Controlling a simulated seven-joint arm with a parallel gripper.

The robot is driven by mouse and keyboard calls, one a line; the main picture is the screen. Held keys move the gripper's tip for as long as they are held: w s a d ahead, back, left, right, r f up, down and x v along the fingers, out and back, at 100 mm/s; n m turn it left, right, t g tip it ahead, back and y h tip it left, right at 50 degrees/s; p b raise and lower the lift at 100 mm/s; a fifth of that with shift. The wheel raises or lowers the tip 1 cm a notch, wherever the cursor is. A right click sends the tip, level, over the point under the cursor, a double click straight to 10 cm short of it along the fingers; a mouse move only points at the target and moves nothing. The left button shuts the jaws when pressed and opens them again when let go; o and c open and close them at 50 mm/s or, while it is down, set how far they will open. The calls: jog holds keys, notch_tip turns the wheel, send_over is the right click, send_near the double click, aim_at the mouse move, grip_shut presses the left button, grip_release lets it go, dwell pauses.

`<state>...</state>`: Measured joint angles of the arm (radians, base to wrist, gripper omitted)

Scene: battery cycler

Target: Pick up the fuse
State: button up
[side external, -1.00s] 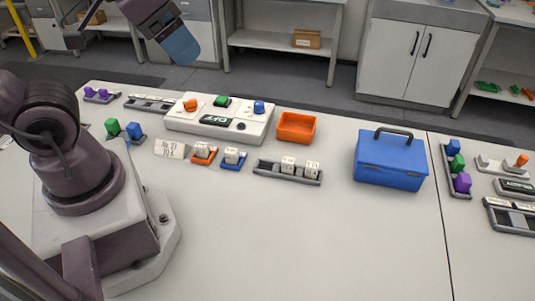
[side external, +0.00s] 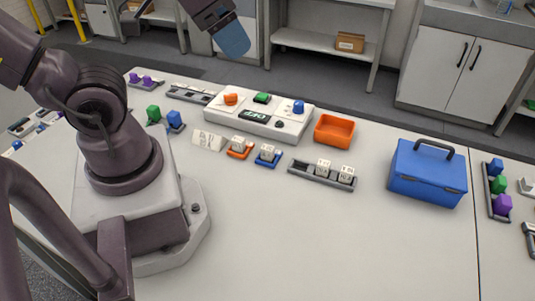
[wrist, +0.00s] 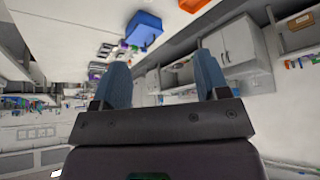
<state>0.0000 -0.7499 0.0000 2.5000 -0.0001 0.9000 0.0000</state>
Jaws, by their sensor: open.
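No thing in view can be clearly told to be the fuse. Small candidate parts stand on the bench: white marked blocks in an orange holder (side external: 239,155), in a blue holder (side external: 266,164) and in a dark grey rack (side external: 310,172). The white cycler box (side external: 232,116) carries an orange, a green and a blue piece on top, and its display is dark with green signs. My gripper (side external: 232,41) is high above and behind the bench, apart from everything. In the wrist view its two blue fingers (wrist: 162,78) are spread wide with nothing between them.
An orange tray (side external: 334,130) and a blue case (side external: 428,173) stand right of the cycler. A green block (side external: 153,114) and a blue block (side external: 174,119) stand left, near a white sign (side external: 208,141). The front of the bench (side external: 300,240) is clear.

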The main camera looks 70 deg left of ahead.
dwell(0.3)
jog(key=shift+c, duration=0.6)
jog(key=m+g, duration=0.6)
jog(key=m, duration=2.1)
send_over(267, 148)
notch_tip(267, 148, down, 21)
notch_tip(267, 148, down, 13)
jog(key=shift+r, duration=0.2)
